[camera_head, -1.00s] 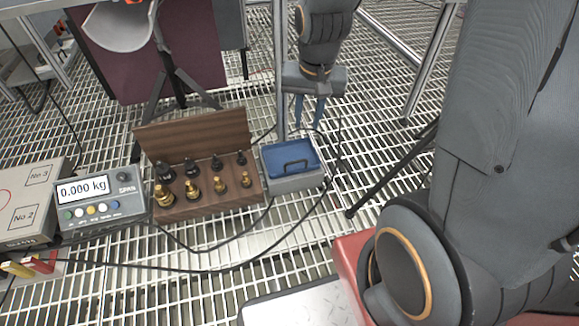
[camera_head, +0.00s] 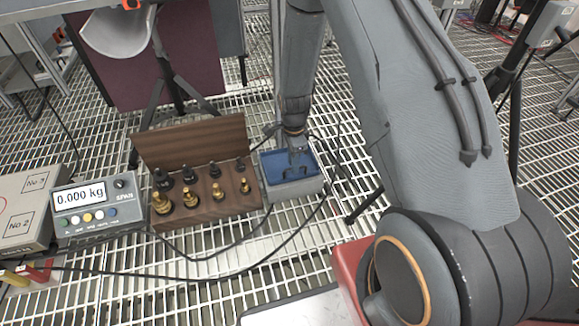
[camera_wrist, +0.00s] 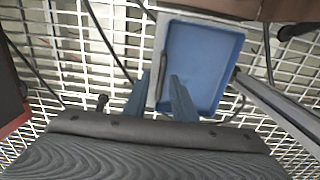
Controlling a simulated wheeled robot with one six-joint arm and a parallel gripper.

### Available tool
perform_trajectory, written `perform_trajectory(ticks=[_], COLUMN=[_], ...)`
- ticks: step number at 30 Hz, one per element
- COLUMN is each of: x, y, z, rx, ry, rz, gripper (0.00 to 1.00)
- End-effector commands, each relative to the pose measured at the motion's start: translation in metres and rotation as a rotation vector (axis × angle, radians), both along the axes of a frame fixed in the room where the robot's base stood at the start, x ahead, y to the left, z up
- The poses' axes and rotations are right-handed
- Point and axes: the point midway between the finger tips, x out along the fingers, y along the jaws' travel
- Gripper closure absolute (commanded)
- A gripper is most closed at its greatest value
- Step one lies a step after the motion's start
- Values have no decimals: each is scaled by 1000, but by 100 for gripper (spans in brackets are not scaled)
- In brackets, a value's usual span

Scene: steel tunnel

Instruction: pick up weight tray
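A blue tray (camera_head: 273,168) with a dark handle sits on a grey box (camera_head: 294,189) right of the weights. It also shows in the wrist view (camera_wrist: 205,60). My gripper (camera_head: 298,158) points down over the tray and hides part of it and its handle in the head view. In the wrist view my gripper (camera_wrist: 159,76) has its two blue-grey fingers apart, near the tray's left side. The thin dark handle (camera_wrist: 162,62) shows between the fingertips. I cannot tell whether the fingers touch it.
A wooden rack (camera_head: 190,141) with brass and black weights stands left of the tray. A display unit (camera_head: 98,205) reads 0.000 kg, beside a grey numbered box (camera_head: 27,208). Cables (camera_head: 200,278) cross the grated floor. A metal post stands behind the tray.

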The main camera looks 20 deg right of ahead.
Motion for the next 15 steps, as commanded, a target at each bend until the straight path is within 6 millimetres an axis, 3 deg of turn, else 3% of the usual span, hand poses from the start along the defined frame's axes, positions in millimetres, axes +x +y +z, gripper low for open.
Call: perform_trajectory(ticks=[3, 15], x=[0, 2], y=[0, -6], z=[-16, -47], rx=[0, 0], ry=[2, 1], rz=[-1, 0], gripper=[76, 76])
